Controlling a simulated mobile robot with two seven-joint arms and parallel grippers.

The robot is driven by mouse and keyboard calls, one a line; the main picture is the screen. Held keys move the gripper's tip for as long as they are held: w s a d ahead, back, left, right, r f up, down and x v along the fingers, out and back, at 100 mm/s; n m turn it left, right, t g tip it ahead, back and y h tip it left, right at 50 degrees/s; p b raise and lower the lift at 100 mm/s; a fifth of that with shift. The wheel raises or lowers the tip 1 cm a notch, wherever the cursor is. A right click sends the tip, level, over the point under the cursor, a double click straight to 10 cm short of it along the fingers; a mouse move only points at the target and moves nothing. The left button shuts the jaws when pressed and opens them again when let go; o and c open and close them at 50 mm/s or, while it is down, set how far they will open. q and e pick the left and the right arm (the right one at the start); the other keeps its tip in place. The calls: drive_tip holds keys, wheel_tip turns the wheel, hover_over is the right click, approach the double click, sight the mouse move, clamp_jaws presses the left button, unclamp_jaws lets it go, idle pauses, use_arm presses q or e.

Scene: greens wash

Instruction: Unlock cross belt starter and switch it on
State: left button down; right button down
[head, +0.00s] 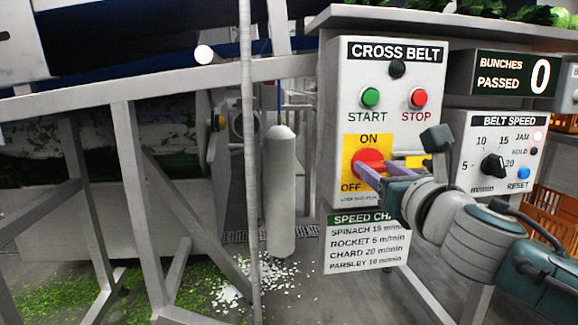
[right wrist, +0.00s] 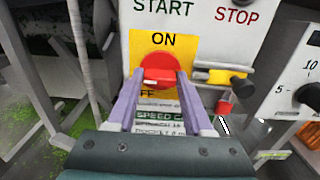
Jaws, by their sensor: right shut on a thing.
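The cross belt starter (head: 343,100) is a light grey box with a green START button (head: 371,96), a red STOP button (head: 418,97) and a dark round lamp (head: 397,68). Its red rotary switch (head: 366,158) sits on a yellow ON/OFF plate (head: 351,147). My right gripper (right wrist: 160,80) is shut on the red switch (right wrist: 159,67), one finger on each side. A small white mark shows on the switch's lower left; its exact setting is unclear. A yellow piece on a grey bracket (right wrist: 222,76) is right of the switch, with a red object (right wrist: 223,107) below. My left gripper is not in view.
A belt speed box (head: 492,135) with a black dial stands to the right, below a bunch counter (head: 512,76) reading 0. A speed chart (head: 366,243) hangs under the starter. Grey frame legs (head: 138,200) stand at left, with greens on the floor.

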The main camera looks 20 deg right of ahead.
drive_tip(key=shift+m, duration=0.4)
drive_tip(key=m, duration=0.3)
drive_tip(key=shift+d+m, duration=0.1)
drive_tip(key=shift+m, duration=0.3)
drive_tip(key=m, duration=0.4)
drive_tip(key=shift+d+m, duration=0.1)
drive_tip(key=shift+m, duration=0.2)
drive_tip(key=m, duration=0.4)
drive_tip(key=shift+f, duration=0.1)
drive_tip(key=m, duration=0.4)
drive_tip(key=shift+f, duration=0.1)
drive_tip(key=shift+m, duration=0.5)
drive_tip(key=shift+c, duration=1.5)
unclamp_jaws()
